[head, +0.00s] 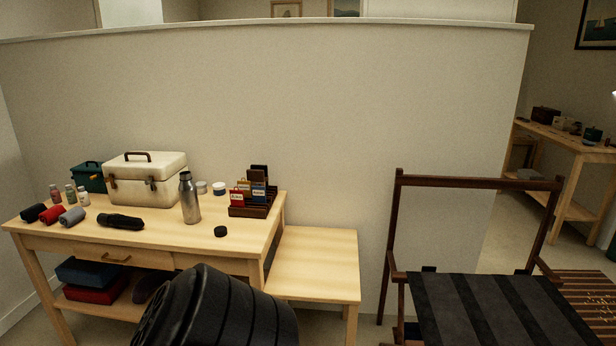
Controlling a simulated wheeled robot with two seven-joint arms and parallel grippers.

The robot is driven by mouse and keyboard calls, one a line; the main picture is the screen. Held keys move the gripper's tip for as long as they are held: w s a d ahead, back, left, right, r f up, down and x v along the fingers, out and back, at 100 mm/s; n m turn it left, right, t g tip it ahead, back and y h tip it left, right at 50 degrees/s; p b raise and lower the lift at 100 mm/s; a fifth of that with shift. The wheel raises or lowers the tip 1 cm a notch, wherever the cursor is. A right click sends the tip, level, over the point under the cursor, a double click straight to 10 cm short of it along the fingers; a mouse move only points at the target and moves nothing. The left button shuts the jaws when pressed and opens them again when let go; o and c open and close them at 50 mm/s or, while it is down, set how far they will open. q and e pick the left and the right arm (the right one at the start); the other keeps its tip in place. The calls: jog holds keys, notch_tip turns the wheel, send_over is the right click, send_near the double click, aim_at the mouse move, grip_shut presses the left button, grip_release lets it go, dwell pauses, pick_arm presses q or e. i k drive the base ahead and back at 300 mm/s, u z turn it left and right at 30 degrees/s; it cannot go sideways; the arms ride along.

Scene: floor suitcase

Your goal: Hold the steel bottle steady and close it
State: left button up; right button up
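The steel bottle (190,199) stands upright on the wooden table (152,232), right of the white case. Its narrow top looks uncovered, though it is small in the view. A small round black cap (221,231) lies on the table just right of and in front of the bottle, apart from it. Neither of my grippers shows in the head view.
A white case (146,180), a teal box (89,177), several rolled cloths, a black folded umbrella (120,221) and small jars crowd the table. A card organizer (252,196) stands at right. A lower side table (312,262) is bare. A dark-strapped rack (490,305) stands right.

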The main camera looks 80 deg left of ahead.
aim_at(187, 192)
jog(key=u, duration=4.05)
